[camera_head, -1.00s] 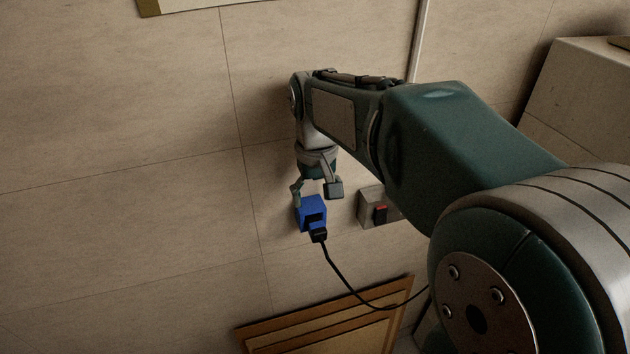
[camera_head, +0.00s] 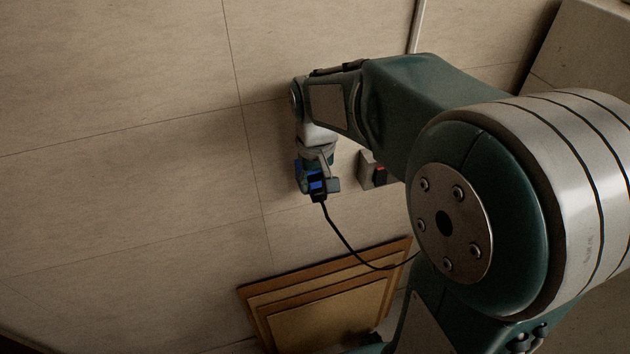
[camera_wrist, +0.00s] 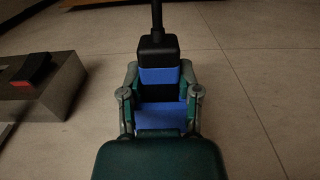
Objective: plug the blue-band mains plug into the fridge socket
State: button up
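The plug (camera_wrist: 157,50) is black with a blue band, and its black cord runs off the top of the wrist view. Blue surfaces (camera_wrist: 158,117) show below it; I cannot tell where the plug ends and a blue block begins. In the head view, the blue part (camera_head: 313,184) is partly covered by my gripper (camera_head: 318,183). In the wrist view, my gripper's fingers (camera_wrist: 160,82) stand on both sides of the plug, spread apart, with narrow gaps seeming to remain. No socket is clearly identifiable as the fridge one.
A grey block (camera_wrist: 38,92) with a black and red piece (camera_wrist: 33,70) on it stands to the left in the wrist view; the head view shows it right of my gripper (camera_head: 368,174). Brown framed boards (camera_head: 325,300) lie lower down. The tiled surface to the left is clear.

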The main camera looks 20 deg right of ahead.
jog(key=o, duration=0.4)
grip_shut()
jog(key=s, duration=0.6)
jog(key=shift+s, duration=0.15)
dwell(0.8)
